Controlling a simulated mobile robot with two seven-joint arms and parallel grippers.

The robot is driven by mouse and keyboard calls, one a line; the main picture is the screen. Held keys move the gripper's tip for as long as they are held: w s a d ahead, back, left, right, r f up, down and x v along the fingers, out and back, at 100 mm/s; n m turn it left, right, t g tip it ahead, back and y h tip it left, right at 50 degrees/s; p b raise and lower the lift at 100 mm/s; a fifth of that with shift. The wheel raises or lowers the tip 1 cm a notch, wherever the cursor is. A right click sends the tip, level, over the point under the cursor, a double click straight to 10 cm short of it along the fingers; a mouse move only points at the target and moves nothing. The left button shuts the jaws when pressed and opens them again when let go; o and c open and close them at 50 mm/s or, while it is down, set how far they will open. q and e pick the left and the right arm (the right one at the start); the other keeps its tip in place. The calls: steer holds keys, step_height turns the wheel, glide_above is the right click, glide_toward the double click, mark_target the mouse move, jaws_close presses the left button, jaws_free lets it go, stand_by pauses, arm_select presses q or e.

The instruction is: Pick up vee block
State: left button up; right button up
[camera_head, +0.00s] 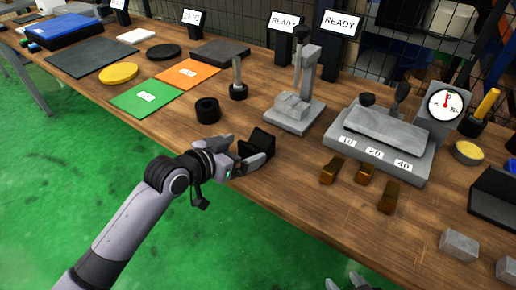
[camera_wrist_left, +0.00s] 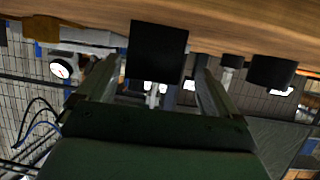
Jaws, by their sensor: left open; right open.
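The vee block appears to be the black block (camera_head: 260,138) near the front edge of the wooden bench. My left gripper (camera_head: 243,151) is open at the bench edge, just in front of this block. In the left wrist view the black block (camera_wrist_left: 157,48) shows between the spread fingers of my left gripper (camera_wrist_left: 155,72). I cannot tell whether the fingers touch it. My right gripper (camera_head: 348,284) is open and empty at the bottom edge of the head view, with only its fingertips showing.
A black ring (camera_head: 207,110) stands left of the block, and a grey stand (camera_head: 295,112) is behind it. Brass-coloured blocks (camera_head: 365,174) and a grey plate fixture (camera_head: 380,140) lie to the right. Green (camera_head: 140,100) and orange (camera_head: 190,74) mats are farther left.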

mark_target(257, 147)
arm_select(q)
steer(key=x, duration=0.4)
steer(key=shift+s+d+f, duration=0.2)
steer(key=shift+d+f, duration=0.15)
steer(key=shift+f, duration=0.1)
steer(key=shift+w+d+f+b, duration=0.25)
steer(key=shift+w+d+b, duration=0.05)
steer(key=shift+w+d, duration=0.15)
steer(key=shift+a, duration=0.1)
steer(key=c, duration=1.7)
steer(key=shift+w+r, duration=0.1)
steer(key=shift+r, duration=0.25)
jaws_close()
